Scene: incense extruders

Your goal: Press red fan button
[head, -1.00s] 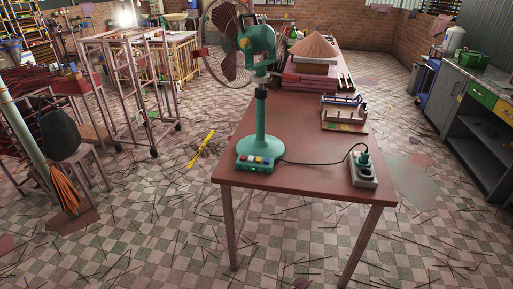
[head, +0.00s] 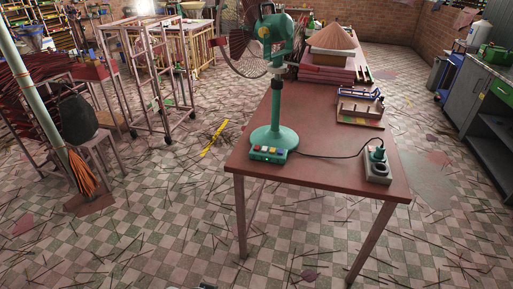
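A green table fan (head: 276,90) stands upright on the near end of a long reddish-brown table (head: 328,165). Its head and round wire cage face left, and the cage top is cut off by the picture edge. At the foot of its base is a green button panel (head: 268,154) with several small coloured buttons in a row, red among them. The buttons are small, so their exact order is hard to tell. A black cord runs right from the base to a power strip (head: 377,170) with a green plug.
A small wooden rack (head: 360,110) and a stack of pink-red boxes topped by a conical hat (head: 332,38) sit farther back on the table. A broom (head: 80,172) and a stool stand at left. Grey cabinets (head: 487,95) stand at right. The tiled floor before the table is open, strewn with thin sticks.

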